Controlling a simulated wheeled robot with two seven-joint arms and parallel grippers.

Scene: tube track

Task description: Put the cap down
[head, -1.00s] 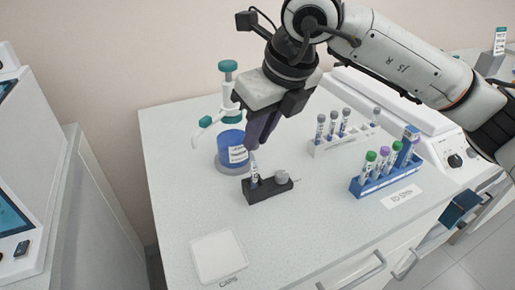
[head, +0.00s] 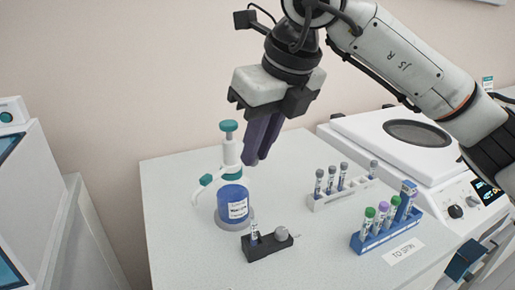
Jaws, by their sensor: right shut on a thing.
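My right gripper (head: 251,161) is raised above the table, in front of the wall, with its dark purple fingers closed together and pointing down. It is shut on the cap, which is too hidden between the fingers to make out. Below it, a tube (head: 254,235) with a label stands upright in a small black holder (head: 268,251); its top shows no coloured cap. The gripper is well above the holder and apart from it. The caps mat is not in view. My left gripper is not in view.
A blue bottle with a teal-topped dispenser (head: 234,205) stands behind the black holder. A white rack (head: 345,196) of grey-capped tubes and a blue rack (head: 375,242) with green and purple caps stand to the right, before a white centrifuge (head: 385,150). The front left table (head: 190,265) is clear.

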